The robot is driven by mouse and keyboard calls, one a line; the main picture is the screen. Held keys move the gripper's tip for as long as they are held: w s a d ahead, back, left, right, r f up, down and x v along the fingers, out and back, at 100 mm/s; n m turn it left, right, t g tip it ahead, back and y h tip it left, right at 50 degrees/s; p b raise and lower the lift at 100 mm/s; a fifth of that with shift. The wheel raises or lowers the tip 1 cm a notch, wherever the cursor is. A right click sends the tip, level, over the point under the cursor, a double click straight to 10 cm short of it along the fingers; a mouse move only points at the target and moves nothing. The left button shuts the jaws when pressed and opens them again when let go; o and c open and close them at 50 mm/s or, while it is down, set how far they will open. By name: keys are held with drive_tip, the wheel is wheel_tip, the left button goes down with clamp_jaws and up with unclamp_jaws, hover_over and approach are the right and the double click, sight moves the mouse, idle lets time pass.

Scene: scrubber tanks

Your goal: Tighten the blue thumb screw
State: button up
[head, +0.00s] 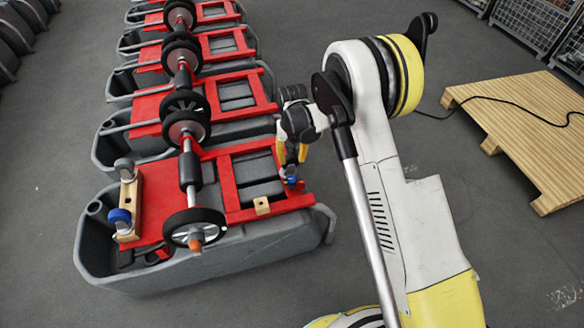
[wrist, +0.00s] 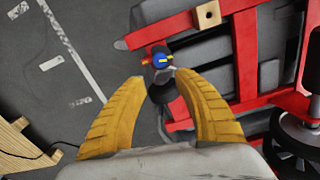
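The blue thumb screw (wrist: 161,61) shows in the wrist view with a yellow bar across its face, at the end of a red frame part on the nearest tank. It also shows in the head view (head: 291,181), small, at the right edge of the red frame (head: 229,188). My gripper (wrist: 161,77) is open, with its two yellow fingers apart and nothing between them. In the wrist view the screw appears just beyond the gap between the fingertips. In the head view my gripper (head: 291,162) points down just above the screw. Whether a finger touches it I cannot tell.
The nearest grey tank (head: 262,247) carries a wheel axle, a wooden block (head: 262,205) and a wooden caster mount (head: 130,207). Several similar tanks stand in a row behind. A wooden pallet (head: 525,130) with a black cable lies at right. Floor between is clear.

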sight(292, 179)
wheel_tip(292, 179, down, 12)
drive_tip(key=n+b, duration=0.2)
drive_tip(key=n, duration=0.6)
drive_tip(key=shift+s+r, duration=0.1)
drive_tip(key=shift+r, duration=0.05)
drive_tip(key=shift+c, duration=0.4)
clamp_jaws()
